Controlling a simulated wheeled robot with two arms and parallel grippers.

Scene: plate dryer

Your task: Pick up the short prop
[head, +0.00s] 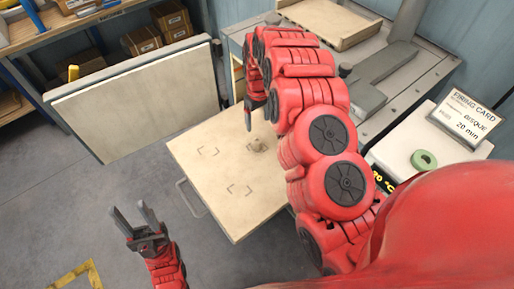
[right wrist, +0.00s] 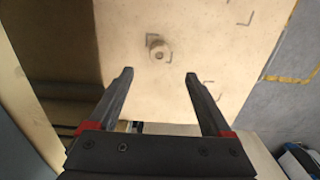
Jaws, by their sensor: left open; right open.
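The short prop (right wrist: 159,47) is a small beige, round piece standing on the pale board (head: 239,213). In the head view the prop (head: 257,145) is small and close to my right arm. My right gripper (right wrist: 160,75) is open and empty above the board, with the prop beyond its fingertips, roughly midway between them in the right wrist view. In the head view the right gripper (head: 259,108) is seen partly, behind the arm. My left gripper (head: 147,213) is open and empty, to the left of the board.
Dark corner marks (head: 239,190) are on the board. A pale upright door panel (head: 140,105) stands at the back left. A firing card (head: 466,117) and a green ring (head: 423,160) are at the right. A shelf with boxes (head: 142,40) is behind.

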